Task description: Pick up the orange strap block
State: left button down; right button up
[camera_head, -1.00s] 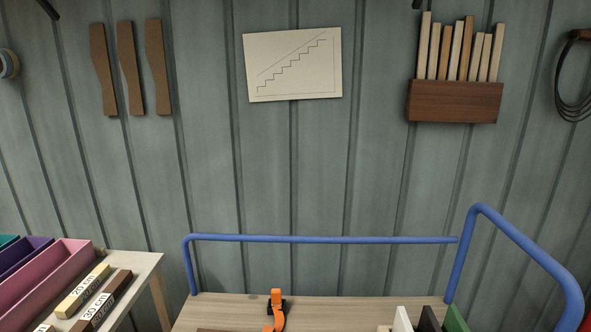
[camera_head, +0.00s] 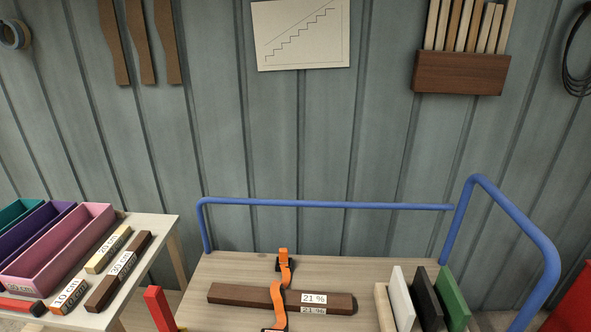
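An orange strap (camera_head: 278,297) lies on the wooden cart top, running from back to front across a dark brown bar (camera_head: 240,295) marked 21 %. The strap has dark buckle-like parts, and its far end stands up as a small orange block-like piece (camera_head: 283,254). I cannot tell whether this piece is separate from the strap. The strap's near end is at the bottom edge of the picture. Neither of my grippers is in view.
A blue rail (camera_head: 330,204) bounds the cart's back and right side. White, black and green (camera_head: 453,298) boards stand at the cart's right. The left table (camera_head: 150,230) holds coloured trays (camera_head: 62,245) and labelled bars (camera_head: 118,270). The cart top left of the strap's far end is clear.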

aim_at(283, 252)
jog(key=i+j+u, duration=0.2)
jog(key=u, duration=0.2)
jog(key=i+j+u, duration=0.15)
jog(key=u, duration=0.25)
